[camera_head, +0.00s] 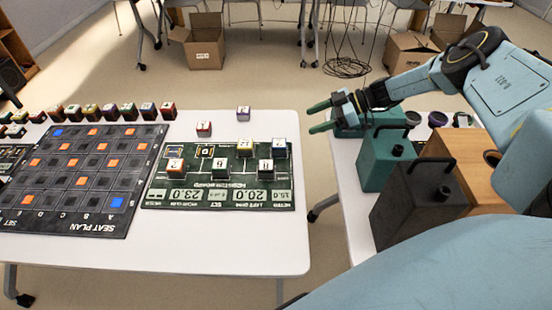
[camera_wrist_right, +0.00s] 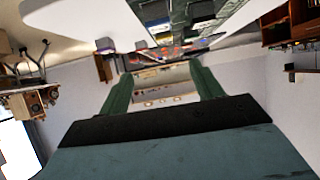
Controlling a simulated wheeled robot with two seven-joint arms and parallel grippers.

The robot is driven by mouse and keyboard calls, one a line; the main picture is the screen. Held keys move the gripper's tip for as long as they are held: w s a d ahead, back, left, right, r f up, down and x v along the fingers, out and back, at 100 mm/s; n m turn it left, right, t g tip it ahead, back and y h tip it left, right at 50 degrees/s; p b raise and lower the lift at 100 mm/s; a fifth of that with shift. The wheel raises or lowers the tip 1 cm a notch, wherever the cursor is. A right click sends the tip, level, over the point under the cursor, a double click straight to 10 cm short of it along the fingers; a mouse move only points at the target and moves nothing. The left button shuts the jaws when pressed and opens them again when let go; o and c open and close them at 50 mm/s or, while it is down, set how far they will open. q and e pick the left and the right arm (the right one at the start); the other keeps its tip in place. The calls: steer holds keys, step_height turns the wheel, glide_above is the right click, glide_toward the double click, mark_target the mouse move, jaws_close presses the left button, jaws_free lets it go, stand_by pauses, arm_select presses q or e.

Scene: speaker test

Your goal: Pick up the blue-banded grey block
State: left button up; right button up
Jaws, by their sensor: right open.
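Several small blocks with numbered white tops and coloured bands stand on the white table (camera_head: 190,255) in the head view. Some are on the green board (camera_head: 155,190), and a row stands behind the seat plan board (camera_head: 40,225). One block with a purplish band (camera_head: 243,114) stands behind the green board. A reddish-brown block (camera_head: 204,129) is to its left. I cannot tell which block is the blue-banded grey one. My right gripper (camera_head: 322,117) is open and empty, right of the blocks and apart from them. Its two green fingers also show in the right wrist view (camera_wrist_right: 162,88).
On the right table stand a teal canister (camera_head: 386,160), a dark grey canister (camera_head: 415,205) and a wooden box (camera_head: 470,165), close below my right arm. A floor gap separates the tables. Cardboard boxes (camera_head: 203,42) and cables (camera_head: 346,67) lie behind.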

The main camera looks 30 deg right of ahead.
steer(key=b, duration=0.3)
glide_toward(280, 143)
steer(key=d, duration=0.2)
arm_select(q)
step_height(280, 143, down, 5)
steer(key=w+a, duration=0.1)
steer(key=a, duration=0.1)
arm_select(e)
steer(key=b+x, duration=0.2)
steer(key=x, duration=0.6)
steer(key=shift+s, duration=0.2)
steer(key=x, duration=0.4)
steer(key=shift+a+r+b, duration=0.25)
steer(key=shift+a+b, duration=0.15)
steer(key=shift+a, duration=0.15)
steer(key=shift+w+a+f, duration=0.25)
steer(key=shift+a+f, duration=0.05)
steer(key=shift+a, duration=0.15)
arm_select(q)
steer(key=w+d+r, duration=0.1)
steer(key=w+r, duration=0.1)
steer(key=w, duration=0.7)
steer(key=shift+d+r+t, duration=0.25)
steer(key=shift+d+t, duration=0.15)
arm_select(e)
steer(key=c, duration=1.1)
